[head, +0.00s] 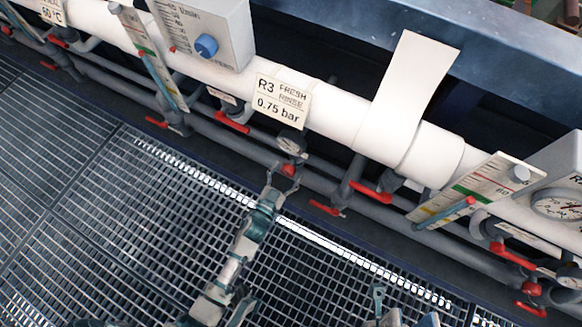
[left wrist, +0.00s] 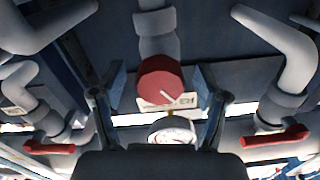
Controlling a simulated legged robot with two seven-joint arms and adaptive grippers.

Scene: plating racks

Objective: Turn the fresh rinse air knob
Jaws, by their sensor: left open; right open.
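The R3 fresh rinse label (head: 281,100) reads 0.75 bar and hangs on the white pipe. Below it are a round gauge (head: 292,143) and a small red knob (head: 288,169). My left gripper (head: 282,184) is open at the knob in the head view. In the left wrist view the round red knob (left wrist: 162,82), with a white mark on its face, sits between the two spread fingers (left wrist: 160,88). Gaps show on both sides, so the fingers look apart from it. The gauge (left wrist: 172,132) shows just below it. My right gripper (head: 379,294) is partly in view at the bottom edge, low over the grating.
Red lever handles (head: 232,122) and (head: 370,192) flank the knob on grey pipes. A box with a blue knob (head: 206,45) stands upper left. A flow meter panel (head: 477,190) is at right. Metal grating (head: 110,210) covers the floor.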

